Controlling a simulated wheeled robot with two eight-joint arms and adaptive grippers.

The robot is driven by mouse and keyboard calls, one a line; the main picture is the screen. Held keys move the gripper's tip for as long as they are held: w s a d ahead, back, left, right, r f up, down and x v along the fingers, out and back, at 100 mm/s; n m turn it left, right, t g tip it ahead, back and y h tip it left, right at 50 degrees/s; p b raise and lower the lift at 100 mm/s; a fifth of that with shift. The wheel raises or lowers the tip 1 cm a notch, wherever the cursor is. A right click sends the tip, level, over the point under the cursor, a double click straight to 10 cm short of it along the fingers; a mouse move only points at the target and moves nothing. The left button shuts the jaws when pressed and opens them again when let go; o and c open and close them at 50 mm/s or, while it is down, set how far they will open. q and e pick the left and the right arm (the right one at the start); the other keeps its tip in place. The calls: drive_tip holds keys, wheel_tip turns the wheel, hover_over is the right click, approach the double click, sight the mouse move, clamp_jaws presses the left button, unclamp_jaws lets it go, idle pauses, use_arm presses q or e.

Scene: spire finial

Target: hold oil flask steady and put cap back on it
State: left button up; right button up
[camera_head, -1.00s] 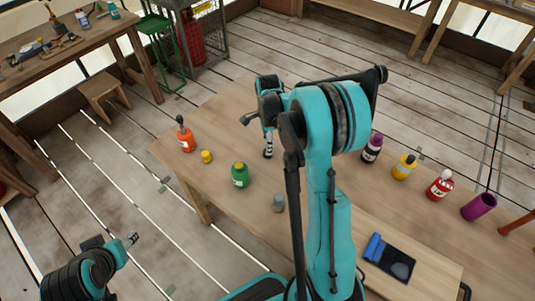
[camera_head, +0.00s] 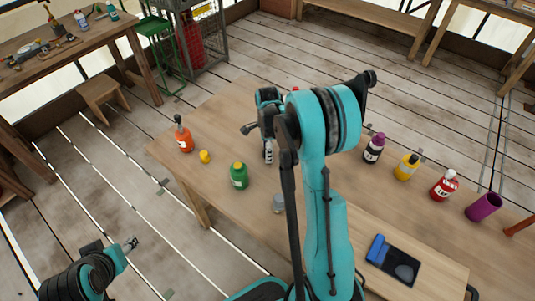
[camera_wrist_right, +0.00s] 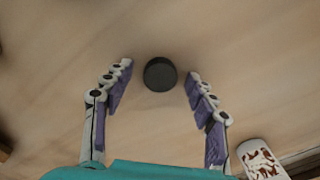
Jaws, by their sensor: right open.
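My right gripper (camera_wrist_right: 155,95) is open, its fingers on either side of a dark round cap (camera_wrist_right: 160,74) on the wood, nearer the fingertips, with gaps on both sides. In the head view the right gripper (camera_head: 268,152) points down over the table and the cap is hidden. I cannot tell which bottle is the oil flask. A white-labelled item with reddish marks (camera_wrist_right: 262,160) is partly seen at the lower right of the wrist view. My left gripper (camera_head: 130,244) is off the table at the lower left, empty; its opening is too small to judge.
On the table (camera_head: 225,215) stand an orange bottle (camera_head: 184,140), yellow piece (camera_head: 204,157), green bottle (camera_head: 239,177), grey piece (camera_head: 278,203), purple-capped bottle (camera_head: 374,150), yellow bottle (camera_head: 406,168), red bottle (camera_head: 443,186) and purple cylinder (camera_head: 484,207). A dark tray (camera_head: 404,256) lies front right.

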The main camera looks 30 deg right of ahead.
drive_tip(key=c, duration=0.8)
drive_tip(key=shift+c, duration=0.2)
drive_tip(key=shift+r, duration=0.15)
drive_tip(key=shift+r, duration=0.3)
wheel_tip(320, 180, up, 4)
drive_tip(key=shift+f+p, duration=0.1)
drive_tip(key=shift+p, duration=1.05)
drive_tip(key=s+d+r+p, duration=0.3)
drive_tip(key=s+r, duration=0.3)
drive_tip(key=s, duration=0.5)
drive_tip(key=shift+d+r, duration=0.2)
drive_tip(key=shift+d, duration=0.15)
